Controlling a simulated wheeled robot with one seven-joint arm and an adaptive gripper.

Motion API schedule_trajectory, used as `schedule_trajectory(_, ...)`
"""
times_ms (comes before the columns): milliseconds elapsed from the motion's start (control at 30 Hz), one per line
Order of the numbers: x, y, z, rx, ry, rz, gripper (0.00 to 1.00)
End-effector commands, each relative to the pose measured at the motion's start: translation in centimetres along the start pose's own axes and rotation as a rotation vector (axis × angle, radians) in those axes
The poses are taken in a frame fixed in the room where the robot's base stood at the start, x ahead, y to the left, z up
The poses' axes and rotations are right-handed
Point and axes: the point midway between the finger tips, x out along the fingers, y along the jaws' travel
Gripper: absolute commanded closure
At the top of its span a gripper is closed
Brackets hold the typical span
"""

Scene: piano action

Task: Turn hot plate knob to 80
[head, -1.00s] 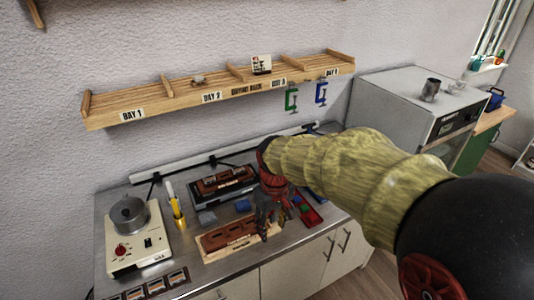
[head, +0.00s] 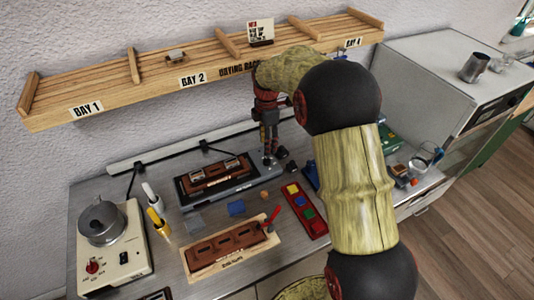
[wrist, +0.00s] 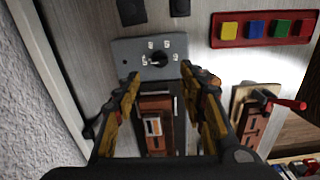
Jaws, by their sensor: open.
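The hot plate is a long dark grey unit (head: 188,198) at the back of the bench, with a brown slotted block (head: 213,175) on it. Its grey control panel (wrist: 125,50) shows in the wrist view, with a round black knob (wrist: 158,60) among several small white labels. A pale mark on the knob seems to point left; the numbers are too small to read. My gripper (head: 273,150) is over the right end of the unit. In the wrist view its two fingers (wrist: 160,78) are apart and empty, with the knob just beyond the tips.
A cream unit (head: 133,268) with a metal pot (head: 102,222) and red knob stands at left. A red tray (head: 318,228) with coloured blocks lies right of the hot plate. A wooden jig (head: 205,271) lies in front. A shelf (head: 110,83) runs above.

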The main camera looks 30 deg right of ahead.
Motion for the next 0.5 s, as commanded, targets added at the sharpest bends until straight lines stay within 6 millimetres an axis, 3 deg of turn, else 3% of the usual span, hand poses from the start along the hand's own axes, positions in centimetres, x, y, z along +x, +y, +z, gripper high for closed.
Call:
schedule_trajectory(167,0.6,-0.1,0.0,-0.053,0.000,-0.003,0.59)
schedule_trajectory(500,5.6,-0.1,0.0,-0.052,0.001,-0.004,0.59)
